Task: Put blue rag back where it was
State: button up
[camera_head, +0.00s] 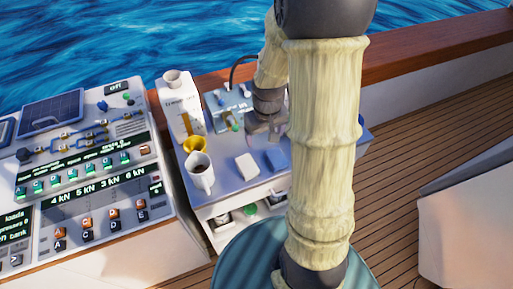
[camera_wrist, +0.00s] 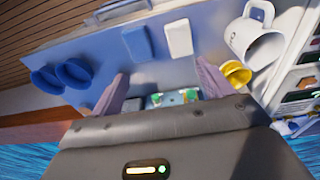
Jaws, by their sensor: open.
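A blue folded rag (camera_head: 275,158) lies flat on the blue-grey worktop (camera_head: 225,196), just right of a white folded cloth or block (camera_head: 246,167). In the wrist view the blue rag (camera_wrist: 137,42) lies beside the white piece (camera_wrist: 178,38), a small gap between them. My gripper (camera_wrist: 161,84) is open, its two fingers apart with nothing held between them. The rag lies beyond the fingertips, apart from them. In the head view my gripper (camera_head: 268,122) is over the back of the worktop, partly hidden by my arm.
Two dark blue ovals (camera_wrist: 61,76) lie at the other end. A control console (camera_head: 95,175) adjoins on the left.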

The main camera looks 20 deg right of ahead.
jog(key=s+a+r+t, duration=0.1)
jog(key=s+a+r, duration=0.4)
jog(key=s, duration=0.3)
jog(key=shift+a+r, duration=0.3)
jog(key=shift+a, duration=0.45)
jog(key=shift+s, duration=0.1)
